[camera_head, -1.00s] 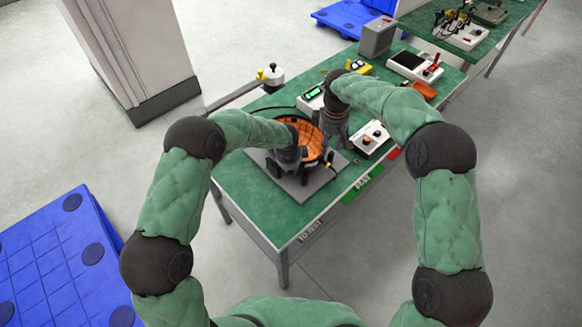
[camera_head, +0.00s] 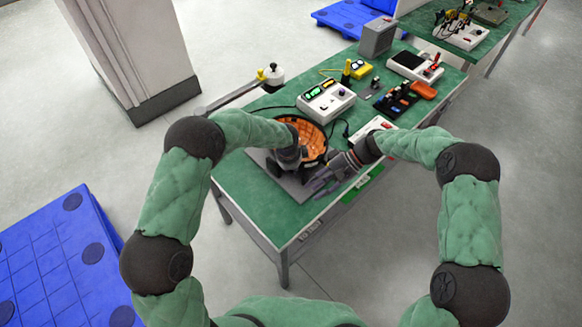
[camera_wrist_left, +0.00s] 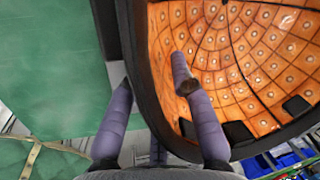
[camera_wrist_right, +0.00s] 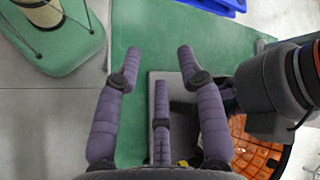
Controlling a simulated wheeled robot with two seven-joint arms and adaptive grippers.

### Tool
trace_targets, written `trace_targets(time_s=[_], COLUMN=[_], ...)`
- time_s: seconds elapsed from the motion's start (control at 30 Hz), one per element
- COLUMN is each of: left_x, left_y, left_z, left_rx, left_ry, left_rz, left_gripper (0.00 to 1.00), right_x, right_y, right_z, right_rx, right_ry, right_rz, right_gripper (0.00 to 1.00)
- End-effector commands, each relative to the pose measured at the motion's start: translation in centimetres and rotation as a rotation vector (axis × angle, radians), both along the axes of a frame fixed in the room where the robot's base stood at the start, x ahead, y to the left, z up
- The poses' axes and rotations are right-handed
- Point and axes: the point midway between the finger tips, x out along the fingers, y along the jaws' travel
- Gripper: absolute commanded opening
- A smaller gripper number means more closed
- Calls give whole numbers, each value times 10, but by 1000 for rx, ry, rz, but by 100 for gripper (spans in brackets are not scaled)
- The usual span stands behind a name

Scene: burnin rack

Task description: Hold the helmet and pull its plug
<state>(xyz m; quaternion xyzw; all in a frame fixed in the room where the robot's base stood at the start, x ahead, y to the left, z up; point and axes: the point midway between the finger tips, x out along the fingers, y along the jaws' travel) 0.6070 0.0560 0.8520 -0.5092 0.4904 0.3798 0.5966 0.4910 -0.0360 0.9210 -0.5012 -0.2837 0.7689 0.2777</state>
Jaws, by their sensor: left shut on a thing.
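The helmet (camera_head: 311,138) lies with its orange padded inside facing up and a black rim, on a grey plate (camera_head: 298,190) on the green table. My left gripper (camera_head: 288,162) is shut on the helmet's rim at the near left. The left wrist view shows the rim (camera_wrist_left: 150,100) between its fingers, one inside the orange bowl. My right gripper (camera_head: 324,182) is open and empty, just right of the helmet; the right wrist view shows its fingers (camera_wrist_right: 160,62) apart above the plate. A black cable (camera_head: 345,129) shows right of the helmet; I cannot clearly make out the plug.
A white box with green displays (camera_head: 327,101) stands behind the helmet. A white switch box (camera_head: 372,128) is partly hidden behind my right wrist. Black connectors (camera_head: 396,100) and an orange item (camera_head: 423,90) lie farther right. The table's front left corner (camera_head: 262,228) is clear.

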Motion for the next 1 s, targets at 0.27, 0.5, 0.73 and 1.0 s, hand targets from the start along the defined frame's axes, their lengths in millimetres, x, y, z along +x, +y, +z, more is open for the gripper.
trace_targets(time_s=[0.27,0.5,0.73,1.0], left_x=[-6,-6,-6,-6], left_y=[1,1,1,1], left_z=[-6,-6,-6,-6], left_rx=[4,4,4,4], left_ry=[17,17,17,17], left_rz=[1,1,1,1], left_gripper=[0,0,0,0], right_x=[-1,21,42,52], right_y=[-1,-25,-68,-103], right_z=[0,-3,-18,-33], right_rx=[235,443,636,764], right_ry=[367,676,935,1086], right_rz=[-441,-822,-1155,-1360], right_gripper=[39,39,39,39])
